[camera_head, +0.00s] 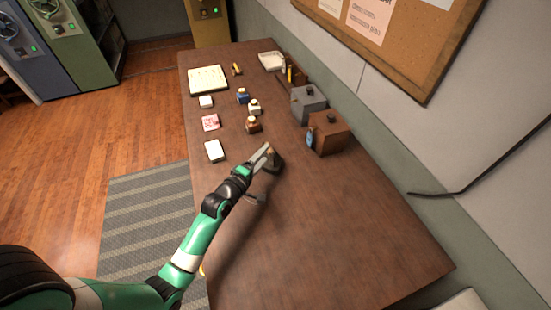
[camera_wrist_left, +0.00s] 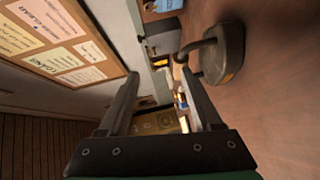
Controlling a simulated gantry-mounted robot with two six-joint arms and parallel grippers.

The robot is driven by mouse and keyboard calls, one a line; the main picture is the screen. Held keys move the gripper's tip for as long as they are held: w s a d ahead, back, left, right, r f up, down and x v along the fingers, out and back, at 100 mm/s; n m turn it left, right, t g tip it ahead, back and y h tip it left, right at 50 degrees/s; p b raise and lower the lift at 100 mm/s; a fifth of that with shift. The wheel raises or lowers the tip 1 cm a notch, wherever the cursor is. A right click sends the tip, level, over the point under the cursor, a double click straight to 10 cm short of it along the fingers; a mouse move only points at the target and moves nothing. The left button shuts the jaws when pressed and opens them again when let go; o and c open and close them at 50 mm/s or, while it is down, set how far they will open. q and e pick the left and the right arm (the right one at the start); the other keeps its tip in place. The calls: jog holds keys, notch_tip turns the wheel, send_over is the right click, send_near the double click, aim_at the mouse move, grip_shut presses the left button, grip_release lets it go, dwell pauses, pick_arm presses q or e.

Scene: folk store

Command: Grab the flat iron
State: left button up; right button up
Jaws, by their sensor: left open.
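The flat iron (camera_head: 276,164) is small and dark and sits on the wooden table, partly hidden behind my left gripper. My left gripper (camera_head: 264,155) is over the table at the iron, with its fingers apart. In the left wrist view, the iron (camera_wrist_left: 226,56) has a dark, rounded body and a curved handle (camera_wrist_left: 196,46). There it lies to the right of the open fingers (camera_wrist_left: 159,75), with its handle close to the right fingertip. Nothing is between the fingers. I cannot tell whether the finger touches the handle. My right gripper is not in view.
A brown box (camera_head: 330,134) and a grey box (camera_head: 308,106) stand behind the iron along the wall. Small bottles (camera_head: 253,124), a white card (camera_head: 215,151) and an open book (camera_head: 208,80) lie farther up the table (camera_head: 340,230). Its near half is clear.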

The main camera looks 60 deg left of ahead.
pick_arm(q)
jog(key=s+f, duration=0.1)
jog(key=f, duration=0.2)
jog(key=shift+s+b, duration=0.35)
jog(key=shift+s, duration=0.05)
jog(key=shift+s+a+f, duration=0.1)
jog(key=shift+s+a, duration=0.1)
jog(key=shift+a, duration=0.1)
jog(key=shift+w+a+g+y, duration=0.1)
jog(key=shift+a+g+y, duration=0.2)
jog(key=b+x, duration=0.5)
jog(key=x, duration=0.1)
jog(key=shift+w+d, duration=0.1)
jog(key=shift+w, duration=0.2)
jog(key=shift+w+b, duration=0.1)
jog(key=shift+b, duration=0.25)
jog(key=b+x, duration=0.4)
jog(key=b, duration=0.1)
jog(key=shift+w+f, duration=0.15)
jog(key=shift+w, duration=0.2)
jog(key=shift+w+a, duration=0.1)
jog(key=shift+a, duration=0.2)
jog(key=shift+r, duration=0.2)
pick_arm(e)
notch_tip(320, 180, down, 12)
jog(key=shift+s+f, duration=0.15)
